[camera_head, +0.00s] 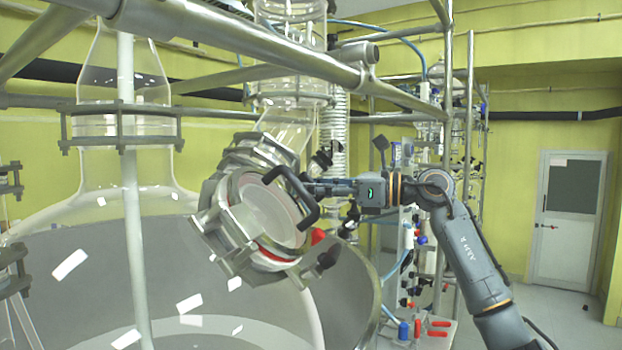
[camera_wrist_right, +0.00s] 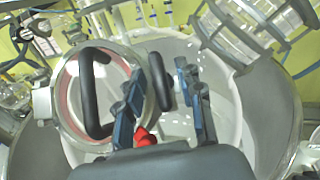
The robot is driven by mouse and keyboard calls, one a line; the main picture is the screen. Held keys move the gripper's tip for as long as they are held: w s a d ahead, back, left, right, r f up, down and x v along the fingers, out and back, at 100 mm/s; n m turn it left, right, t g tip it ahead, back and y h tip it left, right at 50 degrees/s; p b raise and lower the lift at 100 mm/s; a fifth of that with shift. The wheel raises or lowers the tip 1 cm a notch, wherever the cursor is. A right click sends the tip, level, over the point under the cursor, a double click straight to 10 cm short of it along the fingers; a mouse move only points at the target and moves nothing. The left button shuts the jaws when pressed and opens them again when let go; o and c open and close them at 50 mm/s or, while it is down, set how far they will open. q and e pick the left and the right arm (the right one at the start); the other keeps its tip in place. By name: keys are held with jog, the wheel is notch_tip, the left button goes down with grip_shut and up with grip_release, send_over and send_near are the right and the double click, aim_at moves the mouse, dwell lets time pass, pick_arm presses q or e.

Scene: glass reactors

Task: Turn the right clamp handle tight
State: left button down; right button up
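A round glass port cover (camera_head: 270,210) sits in a metal clamp ring (camera_head: 222,225) on the large glass vessel. A black U-shaped handle (camera_head: 305,205) is on the cover; it also shows in the right wrist view (camera_wrist_right: 88,95). In that view a black clamp handle (camera_wrist_right: 160,82) lies between the two fingers of my right gripper (camera_wrist_right: 168,78). The fingers are apart, with a gap on the right finger's side. In the head view my right gripper (camera_head: 312,187) reaches in from the right beside the cover; its fingertips are partly hidden by the U-shaped handle. My left gripper is out of view.
A red knob (camera_head: 317,236) and another black knob (camera_head: 326,261) stick out at the clamp's lower right. A metal frame bar (camera_head: 240,42) crosses above. A glass neck (camera_head: 290,128) rises behind the clamp. A white door (camera_head: 568,220) is far right.

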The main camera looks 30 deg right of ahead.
jog(key=shift+w+a+f, duration=0.1)
jog(key=shift+w+a, duration=0.05)
jog(key=shift+w, duration=0.1)
grip_shut()
